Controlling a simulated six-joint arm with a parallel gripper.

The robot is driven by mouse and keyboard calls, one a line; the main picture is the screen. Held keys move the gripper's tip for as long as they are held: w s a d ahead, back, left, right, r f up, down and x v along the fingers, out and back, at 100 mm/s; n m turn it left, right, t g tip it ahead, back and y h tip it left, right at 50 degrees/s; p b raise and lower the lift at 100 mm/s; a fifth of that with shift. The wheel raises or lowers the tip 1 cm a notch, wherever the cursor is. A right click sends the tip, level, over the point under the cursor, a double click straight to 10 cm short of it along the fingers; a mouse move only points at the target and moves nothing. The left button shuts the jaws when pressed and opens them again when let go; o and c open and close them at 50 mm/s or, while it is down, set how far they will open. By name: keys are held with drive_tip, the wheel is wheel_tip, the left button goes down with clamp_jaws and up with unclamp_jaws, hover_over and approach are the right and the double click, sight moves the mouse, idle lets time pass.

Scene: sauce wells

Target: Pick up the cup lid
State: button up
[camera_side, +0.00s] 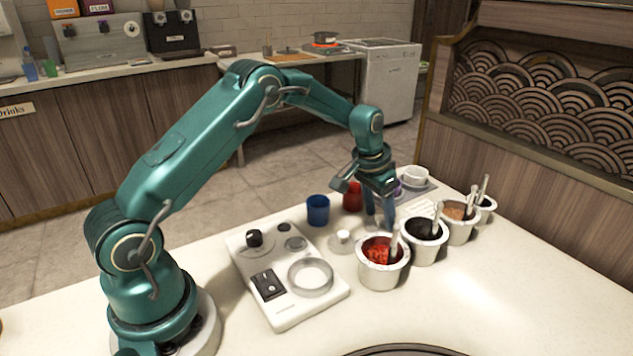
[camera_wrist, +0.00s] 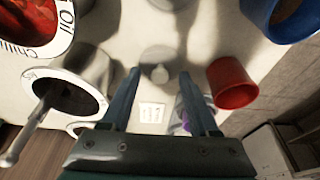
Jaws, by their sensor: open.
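The cup lid (camera_side: 341,240) is a small pale disc with a round knob on top, lying flat on the white counter. It also shows in the wrist view (camera_wrist: 160,73), beyond and between my fingertips. My gripper (camera_side: 378,222) is open and empty, pointing down. In the side view it is right of and behind the lid, apart from it. In the wrist view the two fingers (camera_wrist: 160,78) reach toward the lid from below, one on each side in the picture.
A blue cup (camera_side: 318,210) and a red cup (camera_side: 352,196) stand behind the lid. The red sauce pot (camera_side: 383,275) is close on its right, with a dark sauce pot (camera_side: 424,250) and others beyond. A white device (camera_side: 300,310) sits front left. Front right counter is clear.

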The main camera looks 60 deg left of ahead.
clamp_jaws()
drive_tip(key=shift+r, duration=0.15)
